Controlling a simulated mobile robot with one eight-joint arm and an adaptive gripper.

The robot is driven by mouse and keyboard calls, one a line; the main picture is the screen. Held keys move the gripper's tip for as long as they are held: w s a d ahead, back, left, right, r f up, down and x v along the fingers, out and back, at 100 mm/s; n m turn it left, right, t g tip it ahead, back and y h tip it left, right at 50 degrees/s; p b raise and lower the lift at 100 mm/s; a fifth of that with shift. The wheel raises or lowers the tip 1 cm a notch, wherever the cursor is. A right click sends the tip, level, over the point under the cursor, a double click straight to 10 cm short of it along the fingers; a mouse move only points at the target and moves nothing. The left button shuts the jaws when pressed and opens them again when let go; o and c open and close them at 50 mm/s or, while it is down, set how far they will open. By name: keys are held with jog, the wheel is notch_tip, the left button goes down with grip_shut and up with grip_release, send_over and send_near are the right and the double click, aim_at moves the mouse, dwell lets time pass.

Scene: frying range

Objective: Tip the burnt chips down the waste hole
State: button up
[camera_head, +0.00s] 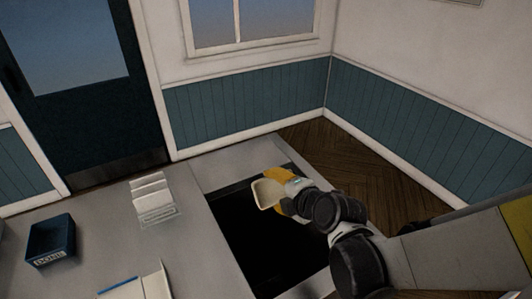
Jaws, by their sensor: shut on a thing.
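My gripper (283,187) is at the end of my arm, right of the picture's middle. It is shut on a small cream scoop-like container (267,195), which is held above the upper part of a dark rectangular area (255,240) in the grey counter. The container looks tilted, with its hollow side partly facing the camera. I cannot make out any chips in it. An orange-yellow part shows just behind it at the gripper. I cannot tell whether the dark area is an open hole or a dark surface.
A dark blue box (50,238) with a white label stands on the counter (195,240) at the left. A white stepped holder (152,197) stands between it and the dark area. A pale object with a blue strip (118,285) is at the bottom edge. Wooden floor lies beyond the counter.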

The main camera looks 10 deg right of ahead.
jog(key=g+p, duration=0.1)
jog(key=p, duration=0.1)
jog(key=g+h+p, duration=0.1)
jog(key=shift+w+a+r+g+p, duration=0.2)
jog(key=shift+w+r+g+p, duration=0.1)
jog(key=shift+w+r+p, duration=0.1)
jog(key=g+p, duration=0.1)
jog(key=g+h+p, duration=0.1)
jog(key=g+p, duration=0.1)
jog(key=p, duration=0.1)
jog(key=shift+w+a+f+h, duration=0.1)
jog(key=shift+w+f+h, duration=0.15)
jog(key=shift+h, duration=0.05)
notch_tip(320, 180, down, 2)
jog(key=g+h, duration=0.1)
jog(key=g, duration=0.1)
jog(key=g+b, duration=0.1)
jog(key=g, duration=0.1)
jog(key=shift+f+g+h, duration=0.2)
jog(key=shift+g+h, duration=0.2)
jog(key=r, duration=0.1)
jog(key=r+p, duration=0.1)
jog(key=r, duration=0.1)
jog(key=shift+s+r, duration=0.1)
jog(key=shift+s, duration=0.15)
jog(key=shift+w+p, duration=0.15)
jog(key=shift+p, duration=0.15)
